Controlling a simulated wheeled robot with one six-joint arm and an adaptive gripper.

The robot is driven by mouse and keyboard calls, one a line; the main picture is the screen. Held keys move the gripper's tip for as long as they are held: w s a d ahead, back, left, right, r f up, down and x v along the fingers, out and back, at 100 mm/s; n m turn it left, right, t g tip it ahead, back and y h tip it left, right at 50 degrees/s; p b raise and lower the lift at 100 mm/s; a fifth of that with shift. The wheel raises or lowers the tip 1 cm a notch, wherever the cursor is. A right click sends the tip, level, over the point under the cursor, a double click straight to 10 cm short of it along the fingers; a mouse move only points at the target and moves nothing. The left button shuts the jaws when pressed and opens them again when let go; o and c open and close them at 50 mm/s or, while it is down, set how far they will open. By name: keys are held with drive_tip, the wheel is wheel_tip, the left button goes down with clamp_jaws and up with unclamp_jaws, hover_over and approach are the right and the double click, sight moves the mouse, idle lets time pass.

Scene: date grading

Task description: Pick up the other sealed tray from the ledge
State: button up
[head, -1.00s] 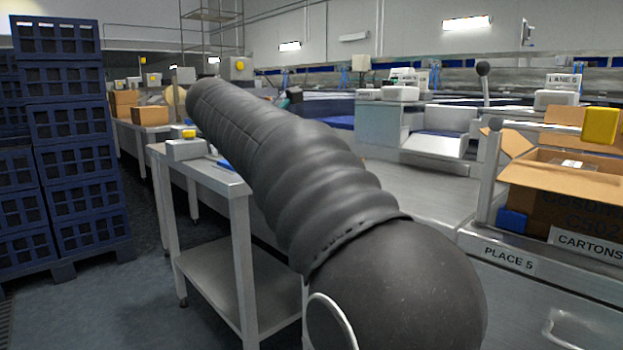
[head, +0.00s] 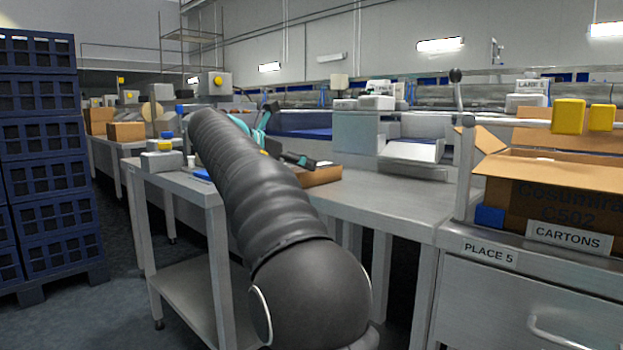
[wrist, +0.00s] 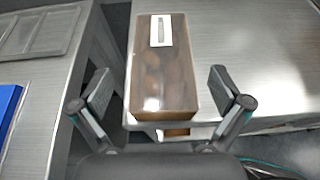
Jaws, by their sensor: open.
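The sealed tray (wrist: 165,75) is a long brown box with a glossy clear top and a white label near its far end. It lies on the steel ledge (wrist: 235,50), its near end at the ledge's edge. In the head view the tray (head: 322,175) shows partly, behind my arm and gripper. My gripper (wrist: 160,88) is open, with one finger left and one right of the tray's near half in the wrist view. The fingers appear apart from it. Whether they are level with the tray or above it, I cannot tell.
A steel side table (head: 180,183) stands left of the ledge, with a gap between. A blue item (wrist: 8,108) and a grey tray-like panel (wrist: 38,35) lie on it. An open carton (head: 560,170) stands right. Blue crates (head: 45,140) are stacked left.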

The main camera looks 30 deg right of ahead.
drive_tip(key=shift+b+x, duration=0.85)
drive_tip(key=shift+x, duration=1.9)
drive_tip(key=shift+s+r, duration=0.15)
drive_tip(key=c, duration=1.3)
drive_tip(key=shift+o, duration=0.2)
